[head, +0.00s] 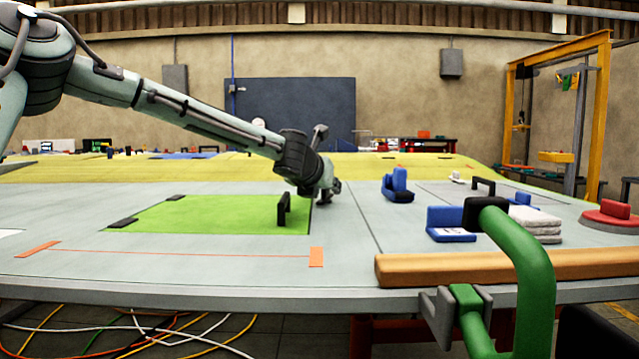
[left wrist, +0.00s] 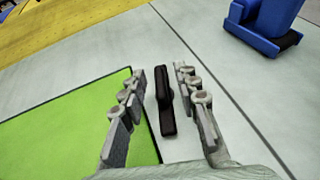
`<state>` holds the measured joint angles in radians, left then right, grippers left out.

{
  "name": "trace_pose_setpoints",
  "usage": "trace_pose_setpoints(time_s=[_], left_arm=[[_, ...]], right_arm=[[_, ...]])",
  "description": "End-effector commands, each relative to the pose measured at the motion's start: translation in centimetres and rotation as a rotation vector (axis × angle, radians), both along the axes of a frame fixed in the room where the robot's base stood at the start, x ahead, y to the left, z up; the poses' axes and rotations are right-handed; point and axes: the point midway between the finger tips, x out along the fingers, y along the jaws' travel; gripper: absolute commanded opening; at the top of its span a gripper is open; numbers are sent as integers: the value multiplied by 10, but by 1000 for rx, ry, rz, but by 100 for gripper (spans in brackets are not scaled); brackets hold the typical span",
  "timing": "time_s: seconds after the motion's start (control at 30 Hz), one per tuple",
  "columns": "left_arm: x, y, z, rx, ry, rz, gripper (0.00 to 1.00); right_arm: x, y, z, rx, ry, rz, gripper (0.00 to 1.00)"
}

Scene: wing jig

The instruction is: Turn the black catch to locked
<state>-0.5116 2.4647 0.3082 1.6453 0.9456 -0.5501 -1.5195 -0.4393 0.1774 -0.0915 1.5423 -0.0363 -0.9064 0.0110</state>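The black catch (left wrist: 166,104) is a dark bar with a raised middle part, beside the right edge of the green panel (left wrist: 70,140). In the left wrist view its long side runs roughly along that edge. My left gripper (left wrist: 161,74) is open, with one finger on each side of the catch and a visible gap to both. In the head view my left gripper (head: 326,198) is low over the table at the green panel's (head: 190,217) far right corner, and it hides the catch. My right gripper is not in view.
A black upright handle (head: 283,208) stands on the panel, left of my gripper. A wooden bar (head: 500,267) and a green bent tube (head: 524,265) fill the near right.

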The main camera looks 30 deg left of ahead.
Motion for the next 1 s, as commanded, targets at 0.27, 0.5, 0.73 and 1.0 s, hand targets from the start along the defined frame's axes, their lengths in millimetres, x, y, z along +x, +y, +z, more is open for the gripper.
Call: trace_pose_setpoints(time_s=[0.27, 0.5, 0.73, 1.0], left_arm=[[-50, -15, 24, 0, -4, -1, 31], [-87, -25, 39, 0, -3, 0, 31], [-99, -28, 42, -1, 0, 1, 31], [-99, -28, 42, -1, 0, 1, 31]], right_arm=[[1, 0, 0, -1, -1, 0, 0], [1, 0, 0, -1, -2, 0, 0], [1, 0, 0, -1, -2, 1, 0], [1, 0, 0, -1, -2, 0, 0]])
